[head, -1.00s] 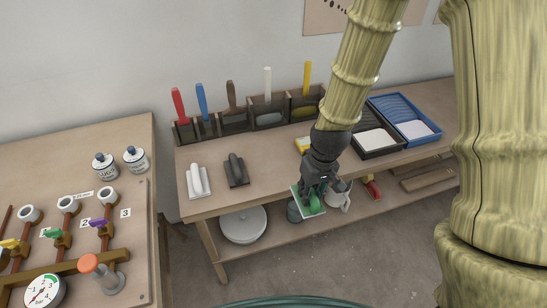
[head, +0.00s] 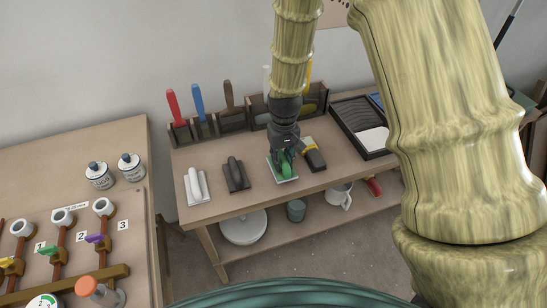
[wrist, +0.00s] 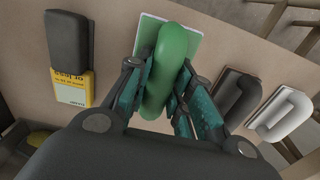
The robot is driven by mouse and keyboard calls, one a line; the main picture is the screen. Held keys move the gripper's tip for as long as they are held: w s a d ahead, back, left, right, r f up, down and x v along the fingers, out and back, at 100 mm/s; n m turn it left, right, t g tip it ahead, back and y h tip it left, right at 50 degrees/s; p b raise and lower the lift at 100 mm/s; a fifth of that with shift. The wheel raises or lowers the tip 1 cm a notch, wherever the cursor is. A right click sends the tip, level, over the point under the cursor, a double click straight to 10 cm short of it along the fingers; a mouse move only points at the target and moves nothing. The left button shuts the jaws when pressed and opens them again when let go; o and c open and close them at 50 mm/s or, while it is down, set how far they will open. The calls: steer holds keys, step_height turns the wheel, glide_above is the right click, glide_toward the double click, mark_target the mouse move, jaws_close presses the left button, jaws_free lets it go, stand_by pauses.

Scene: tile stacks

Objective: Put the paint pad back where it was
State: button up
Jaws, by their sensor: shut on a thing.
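The green paint pad, with a rounded green handle and a pale flat plate, is over the bench top between a dark pad and a yellow-and-black tool. My gripper (head: 284,153) is shut on its handle, seen in the wrist view as a green grip (wrist: 165,75) between my two fingers. The plate (wrist: 190,38) shows beyond the handle. My fingers hide part of the pad in the head view. I cannot tell whether the plate touches the bench.
On the bench (head: 215,207) stand a white pad (head: 196,187), a dark pad (head: 236,176), a yellow-and-black tool (head: 314,157) and a black tray (head: 350,112). Brush holders (head: 232,120) line the back. A grey can (head: 296,211) and white mug (head: 340,196) are on the lower shelf.

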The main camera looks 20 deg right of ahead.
steer(key=w, duration=0.1)
steer(key=w+a, duration=0.1)
steer(key=w, duration=0.2)
steer(key=shift+a+f, duration=0.2)
steer(key=shift+f, duration=0.05)
steer(key=shift+f+p, duration=0.55)
steer(key=shift+f, duration=1.2)
steer(key=o, duration=0.9)
steer(key=shift+r, duration=0.15)
step_height(320, 180, up, 12)
steer(key=shift+f+b, duration=0.1)
steer(key=shift+b, duration=0.55)
steer(key=shift+s+f, duration=0.1)
